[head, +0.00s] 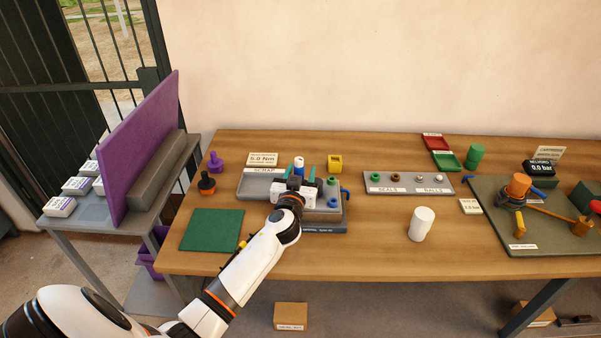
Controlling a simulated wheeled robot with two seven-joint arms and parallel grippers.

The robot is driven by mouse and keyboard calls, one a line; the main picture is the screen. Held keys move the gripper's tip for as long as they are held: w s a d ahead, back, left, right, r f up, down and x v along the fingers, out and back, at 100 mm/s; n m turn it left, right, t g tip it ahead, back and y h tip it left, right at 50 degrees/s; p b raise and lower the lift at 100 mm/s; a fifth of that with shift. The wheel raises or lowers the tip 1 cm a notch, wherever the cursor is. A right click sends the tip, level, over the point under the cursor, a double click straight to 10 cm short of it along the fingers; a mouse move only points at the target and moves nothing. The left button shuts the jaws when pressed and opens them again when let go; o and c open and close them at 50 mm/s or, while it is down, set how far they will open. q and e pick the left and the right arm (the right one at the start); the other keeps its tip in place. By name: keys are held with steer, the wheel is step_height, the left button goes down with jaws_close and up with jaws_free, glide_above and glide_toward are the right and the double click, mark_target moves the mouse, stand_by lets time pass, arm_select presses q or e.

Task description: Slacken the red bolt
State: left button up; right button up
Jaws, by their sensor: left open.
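My left gripper (299,173) is open over the grey tray marked SCRAP (254,187), at the left half of the bench. A small white and blue item (298,162) shows just beyond it. The gripper hides much of the tray's middle, and I cannot tell whether it touches anything there. No red bolt can be made out for certain. A small red part (535,199) shows beside the orange cylinder (518,186) on the dark board at the right, but it is too small to identify. My right gripper is not in view.
The wooden bench (370,250) holds a green mat (212,230), a white cylinder (421,224), a seals and balls tray (408,189), a yellow block (335,164), and purple (216,162) and orange-black (207,184) knobbed items. Bare wood lies along the front middle.

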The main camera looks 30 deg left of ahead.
arm_select(q)
jaws_close()
steer(key=shift+s+a+n+g+y+b, duration=0.1)
steer(key=shift+n+g+y+b, duration=0.65)
steer(key=shift+y+b, duration=0.6)
steer(key=shift+s+a+n+g+y+b, duration=0.15)
steer(key=shift+n+g+y+b, duration=0.7)
steer(key=shift+b, duration=1.15)
steer(key=shift+y, duration=0.3)
